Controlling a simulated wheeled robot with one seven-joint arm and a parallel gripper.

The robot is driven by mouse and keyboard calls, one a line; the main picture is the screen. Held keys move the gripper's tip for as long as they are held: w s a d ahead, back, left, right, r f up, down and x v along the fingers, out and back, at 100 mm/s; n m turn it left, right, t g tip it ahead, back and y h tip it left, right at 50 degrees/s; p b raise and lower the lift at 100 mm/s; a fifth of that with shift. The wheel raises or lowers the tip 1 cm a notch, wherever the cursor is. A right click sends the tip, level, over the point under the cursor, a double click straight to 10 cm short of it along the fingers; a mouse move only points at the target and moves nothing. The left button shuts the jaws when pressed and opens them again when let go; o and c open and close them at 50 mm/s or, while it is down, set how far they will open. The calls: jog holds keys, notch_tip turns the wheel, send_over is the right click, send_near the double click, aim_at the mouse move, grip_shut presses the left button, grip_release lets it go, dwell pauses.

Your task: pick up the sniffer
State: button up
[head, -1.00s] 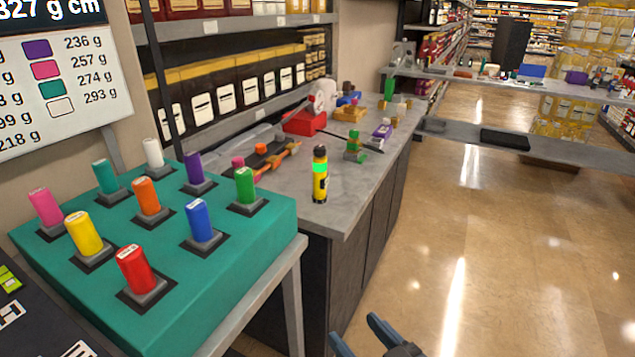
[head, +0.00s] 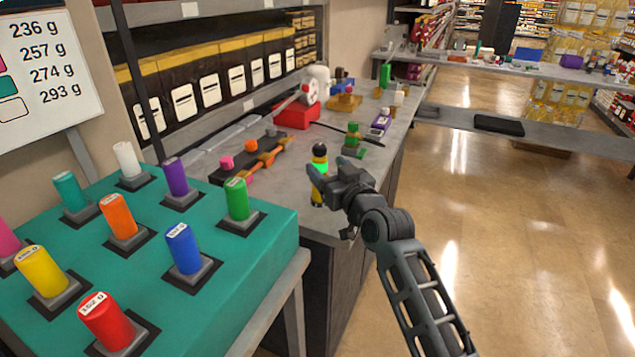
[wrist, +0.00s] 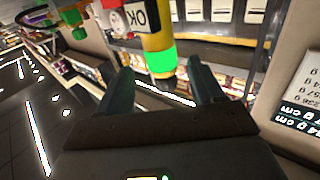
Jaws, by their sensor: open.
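The sniffer (head: 320,166) is a yellow and black upright cylinder with a bright green band. It stands near the front corner of the grey counter, partly hidden by my gripper (head: 323,182) in the head view. In the wrist view the sniffer (wrist: 157,45) shows its yellow body, green band and a white "OK" label. I see no clear contact; how deep the sniffer sits between the fingers is hard to tell.
The teal block (head: 235,290) with several coloured cylinders stands at the left. A green and brown item (head: 353,140), a purple-labelled bottle (head: 381,122) and a red device (head: 298,115) are behind on the counter (head: 285,195). The floor at the right is clear.

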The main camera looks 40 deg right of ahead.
aim_at(316, 154)
jog(key=x, duration=0.1)
jog(key=p+x, duration=0.1)
jog(key=x, duration=0.1)
jog(key=r+x, duration=0.1)
jog(key=x, duration=0.1)
jog(key=shift+w+a+p, duration=0.1)
jog(key=shift+w+p, duration=0.1)
jog(key=shift+p, duration=0.2)
jog(key=shift+w+f, duration=0.1)
jog(key=shift+w, duration=0.3)
grip_shut()
